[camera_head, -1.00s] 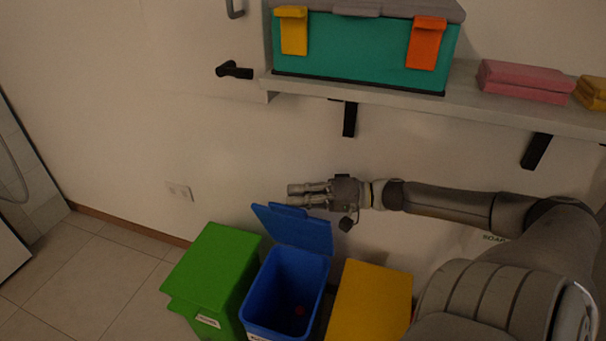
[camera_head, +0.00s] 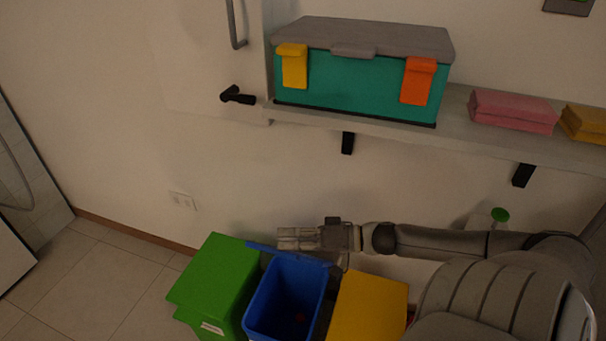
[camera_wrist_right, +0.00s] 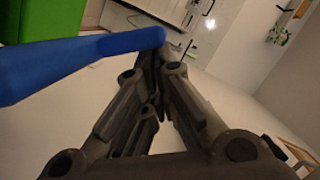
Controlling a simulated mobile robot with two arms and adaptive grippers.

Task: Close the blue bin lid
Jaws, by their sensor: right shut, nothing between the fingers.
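The blue bin (camera_head: 284,300) stands between a green bin and a yellow bin, its mouth open. Its blue lid (camera_head: 262,248) shows as a thin, nearly edge-on strip at the back rim, so it stands roughly upright. My right gripper (camera_head: 284,238) is shut and empty, just behind and above the lid's top edge. In the right wrist view the lid (camera_wrist_right: 80,62) crosses from the left, close to my shut fingertips (camera_wrist_right: 152,65). I cannot tell whether they touch. My left gripper is not in view.
The green bin (camera_head: 216,277) is closed on the left; the yellow bin (camera_head: 368,308) is closed on the right. A wall shelf (camera_head: 455,122) with a teal box (camera_head: 350,85) and pink cloths (camera_head: 512,110) hangs above.

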